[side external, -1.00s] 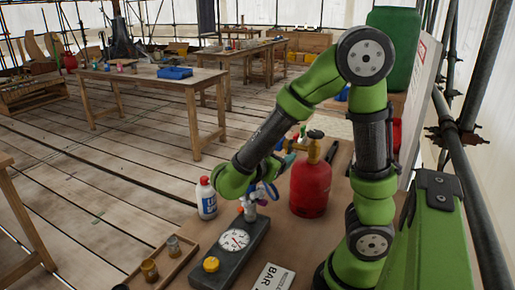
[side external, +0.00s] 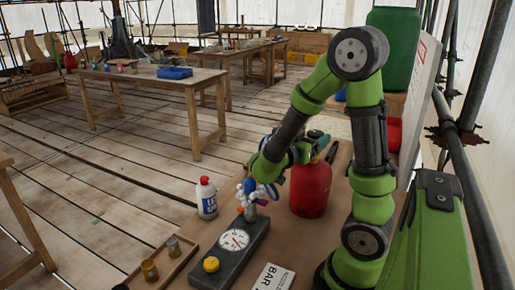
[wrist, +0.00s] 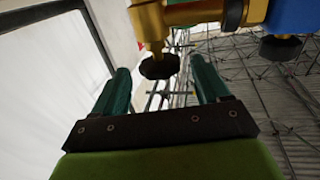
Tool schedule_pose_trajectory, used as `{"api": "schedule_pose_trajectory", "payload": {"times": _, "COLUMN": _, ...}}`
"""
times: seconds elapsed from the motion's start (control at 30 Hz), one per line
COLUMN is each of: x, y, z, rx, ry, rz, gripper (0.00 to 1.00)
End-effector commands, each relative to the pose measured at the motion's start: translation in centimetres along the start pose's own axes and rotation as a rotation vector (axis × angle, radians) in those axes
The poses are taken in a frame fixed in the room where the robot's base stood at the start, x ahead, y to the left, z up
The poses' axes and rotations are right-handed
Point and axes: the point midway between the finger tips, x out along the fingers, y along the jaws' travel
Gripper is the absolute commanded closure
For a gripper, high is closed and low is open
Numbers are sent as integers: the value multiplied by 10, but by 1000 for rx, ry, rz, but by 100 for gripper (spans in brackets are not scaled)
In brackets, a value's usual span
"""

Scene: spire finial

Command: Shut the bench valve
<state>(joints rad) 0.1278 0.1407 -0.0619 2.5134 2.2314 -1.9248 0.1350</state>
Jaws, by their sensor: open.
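My gripper (side external: 316,146) is at the top of the red gas cylinder (side external: 311,190) in the side view, and hides most of the fittings there. In the wrist view my gripper (wrist: 161,82) is open, with its two dark green fingers wide apart and nothing held. A brass fitting (wrist: 182,14) with a black knob (wrist: 159,66) lies ahead; the knob appears between the fingertips, without clear contact. A blue part (wrist: 291,16) joins it at the right. A post with small coloured knobs (side external: 250,200) stands at the far end of the gauge block. I cannot tell which fitting is the bench valve.
The gauge block (side external: 233,252) has a white dial (side external: 235,240) and a yellow knob (side external: 211,264). A white bottle (side external: 206,198) stands to its left. A wooden tray (side external: 162,265) holds small pots. A lettered sign (side external: 272,278) lies in front. A green barrel (side external: 391,50) stands behind.

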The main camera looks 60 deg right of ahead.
Motion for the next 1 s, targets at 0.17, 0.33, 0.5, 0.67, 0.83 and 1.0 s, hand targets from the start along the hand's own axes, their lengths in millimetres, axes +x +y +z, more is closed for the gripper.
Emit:
{"api": "schedule_pose_trajectory", "payload": {"times": 0.17, "x": 30, "y": 1, "z": 0, "rx": 1, "ry": 0, "rz": 5, "gripper": 25}}
{"api": "schedule_pose_trajectory", "payload": {"times": 0.33, "x": 46, "y": 0, "z": 0, "rx": -1, "ry": 1, "rz": 1, "gripper": 25}}
{"api": "schedule_pose_trajectory", "payload": {"times": 0.5, "x": 50, "y": 0, "z": 0, "rx": 0, "ry": 0, "rz": -1, "gripper": 25}}
{"api": "schedule_pose_trajectory", "payload": {"times": 0.67, "x": 49, "y": 0, "z": 0, "rx": 0, "ry": 0, "rz": -1, "gripper": 25}}
{"api": "schedule_pose_trajectory", "payload": {"times": 0.83, "x": 49, "y": 0, "z": 0, "rx": 0, "ry": 0, "rz": -2, "gripper": 48}}
{"api": "schedule_pose_trajectory", "payload": {"times": 1.0, "x": 49, "y": 0, "z": 0, "rx": 0, "ry": 0, "rz": -2, "gripper": 74}}
